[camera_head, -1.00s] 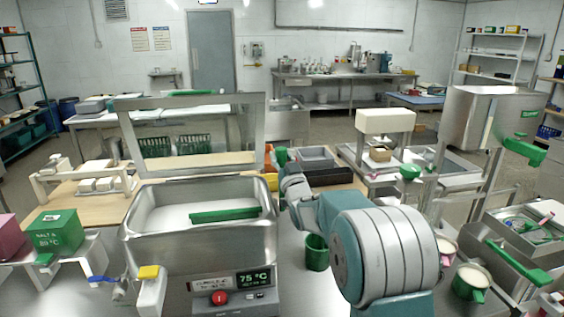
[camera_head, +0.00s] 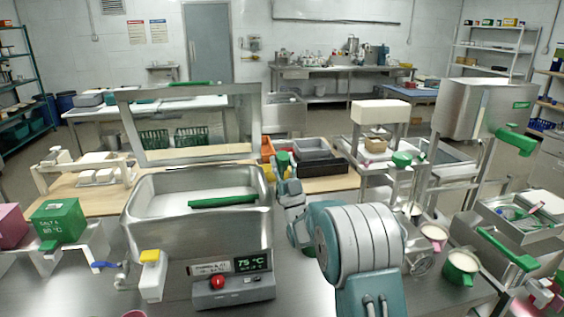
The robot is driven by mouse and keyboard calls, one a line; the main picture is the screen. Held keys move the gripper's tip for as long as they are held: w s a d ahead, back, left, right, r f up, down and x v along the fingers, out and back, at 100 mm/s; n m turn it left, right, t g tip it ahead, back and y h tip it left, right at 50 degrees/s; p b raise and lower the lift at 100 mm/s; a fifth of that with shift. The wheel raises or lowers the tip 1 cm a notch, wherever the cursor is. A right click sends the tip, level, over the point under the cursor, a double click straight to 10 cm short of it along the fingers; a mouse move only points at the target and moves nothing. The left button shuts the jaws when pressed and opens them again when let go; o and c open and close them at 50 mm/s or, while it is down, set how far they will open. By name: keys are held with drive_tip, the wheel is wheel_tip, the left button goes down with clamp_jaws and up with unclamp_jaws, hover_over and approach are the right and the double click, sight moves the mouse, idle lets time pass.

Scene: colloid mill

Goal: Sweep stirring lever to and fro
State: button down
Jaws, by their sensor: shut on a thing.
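My arm reaches from the lower right up toward the right side of a steel vat. My gripper (camera_head: 284,170) is at its far end, small and partly hidden by the wrist. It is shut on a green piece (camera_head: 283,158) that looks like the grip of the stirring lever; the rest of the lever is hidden. The open vat (camera_head: 140,215) stands left of my arm, with pale contents. A green bar (camera_head: 223,201) lies across the vat near its front rim. A panel (camera_head: 245,265) on the front reads 75 °C.
A green box (camera_head: 58,222) and a yellow-topped tap (camera_head: 150,262) are at the left. Black and grey trays (camera_head: 320,167) lie behind my gripper. A steel hopper (camera_head: 478,108) rises at the right.

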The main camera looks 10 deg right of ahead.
drive_tip(key=shift+f, duration=0.15)
drive_tip(key=shift+c, duration=1.2)
unclamp_jaws()
drive_tip(key=shift+s, duration=0.15)
drive_tip(key=v, duration=1.2)
